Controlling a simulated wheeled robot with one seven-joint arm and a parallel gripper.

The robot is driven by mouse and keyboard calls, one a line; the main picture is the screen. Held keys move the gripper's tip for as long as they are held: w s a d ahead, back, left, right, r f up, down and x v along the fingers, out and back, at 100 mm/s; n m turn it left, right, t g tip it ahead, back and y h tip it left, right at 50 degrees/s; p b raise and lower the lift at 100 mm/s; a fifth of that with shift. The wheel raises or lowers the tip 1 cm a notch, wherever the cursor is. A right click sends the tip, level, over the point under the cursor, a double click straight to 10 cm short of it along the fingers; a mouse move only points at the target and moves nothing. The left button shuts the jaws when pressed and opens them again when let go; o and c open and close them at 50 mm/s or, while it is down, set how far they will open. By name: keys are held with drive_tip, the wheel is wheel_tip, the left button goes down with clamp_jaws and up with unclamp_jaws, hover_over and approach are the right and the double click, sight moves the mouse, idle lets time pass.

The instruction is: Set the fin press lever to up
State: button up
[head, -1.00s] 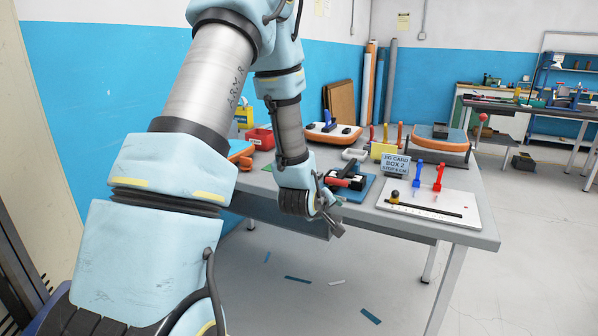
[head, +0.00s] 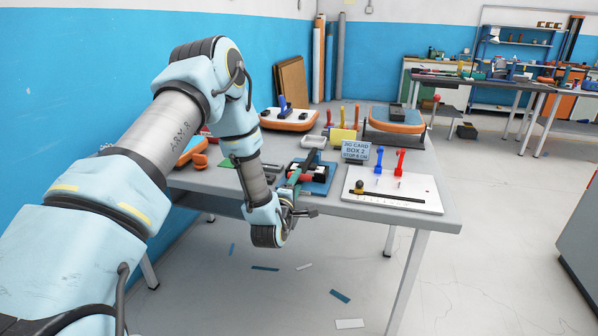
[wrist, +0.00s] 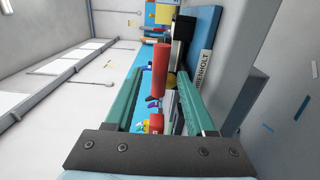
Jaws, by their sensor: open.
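What appears to be the fin press is a dark clamp on a blue base (head: 322,186) at the table's front edge. Its lever's red grip (wrist: 160,70) shows in the wrist view as a cylinder between my two teal fingers, with gaps on both sides. My gripper (wrist: 160,82) is open around the grip's line and does not visibly touch it. In the head view my gripper (head: 301,178) is at the press's left front, and its fingers partly hide the lever, so the lever's angle is hard to read there.
A sign (head: 356,152) stands right of the press. A white board (head: 420,198) with blue and red levers and a black slide lies at the table's right. Orange-edged boards (head: 290,120) stand behind. Floor in front is clear except for scattered strips.

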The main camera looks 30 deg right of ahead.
sight(301, 176)
drive_tip(key=shift+p+x, duration=0.6)
drive_tip(key=shift+x, duration=1.75)
drive_tip(key=shift+s, duration=0.1)
clamp_jaws()
